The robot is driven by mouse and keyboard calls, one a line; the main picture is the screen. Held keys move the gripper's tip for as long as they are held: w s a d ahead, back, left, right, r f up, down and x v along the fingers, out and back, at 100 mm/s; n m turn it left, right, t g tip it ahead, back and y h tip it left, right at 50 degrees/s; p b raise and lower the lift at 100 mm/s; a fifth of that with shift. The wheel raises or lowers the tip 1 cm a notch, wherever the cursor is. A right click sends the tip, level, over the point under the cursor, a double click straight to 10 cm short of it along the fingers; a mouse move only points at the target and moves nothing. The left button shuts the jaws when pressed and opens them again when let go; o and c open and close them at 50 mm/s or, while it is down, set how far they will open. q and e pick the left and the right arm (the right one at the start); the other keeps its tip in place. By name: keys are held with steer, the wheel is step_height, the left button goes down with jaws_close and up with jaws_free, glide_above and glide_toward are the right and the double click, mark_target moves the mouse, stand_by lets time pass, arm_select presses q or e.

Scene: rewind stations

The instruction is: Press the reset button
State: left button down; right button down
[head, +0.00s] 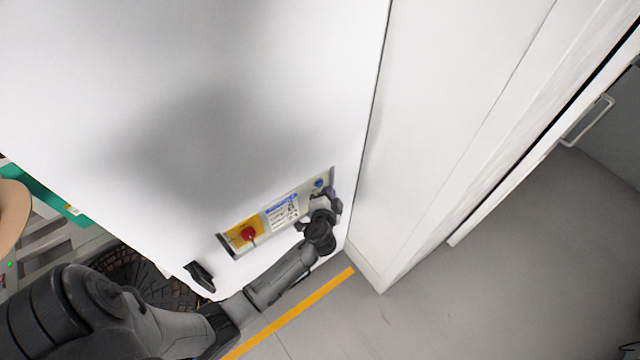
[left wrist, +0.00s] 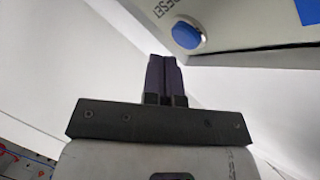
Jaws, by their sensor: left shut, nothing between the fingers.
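The reset button is a round blue button (head: 319,183) at the right end of a control panel (head: 272,224) on the white cabinet. In the left wrist view it is the blue cap (left wrist: 187,36) at the top, with "RESET" lettering beside it. My left gripper (head: 330,193) is at that end of the panel, beside the button. In the left wrist view its dark purple fingers (left wrist: 164,62) are closed together and empty, with their tips just below and left of the button. I cannot tell whether they touch it. My right gripper is not in view.
A red knob (head: 248,234) on a yellow plate is at the panel's left end. A black handle (head: 200,276) sits lower left on the cabinet. A white wall (head: 440,140) stands close to the right of the panel. Grey floor (head: 500,270) is open at lower right.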

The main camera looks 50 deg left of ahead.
arm_select(q)
steer(key=shift+a, duration=0.3)
stand_by(0.6)
steer(key=shift+w+a, duration=0.1)
steer(key=shift+a, duration=0.25)
stand_by(0.7)
steer(key=shift+a, duration=0.2)
steer(key=shift+d, duration=0.15)
stand_by(0.4)
steer(key=shift+d, duration=0.65)
steer(key=shift+d+b, duration=0.1)
steer(key=shift+b, duration=0.2)
steer(key=d, duration=0.2)
steer(key=s+d+b, duration=0.1)
steer(key=d, duration=0.1)
steer(key=shift+d, duration=0.4)
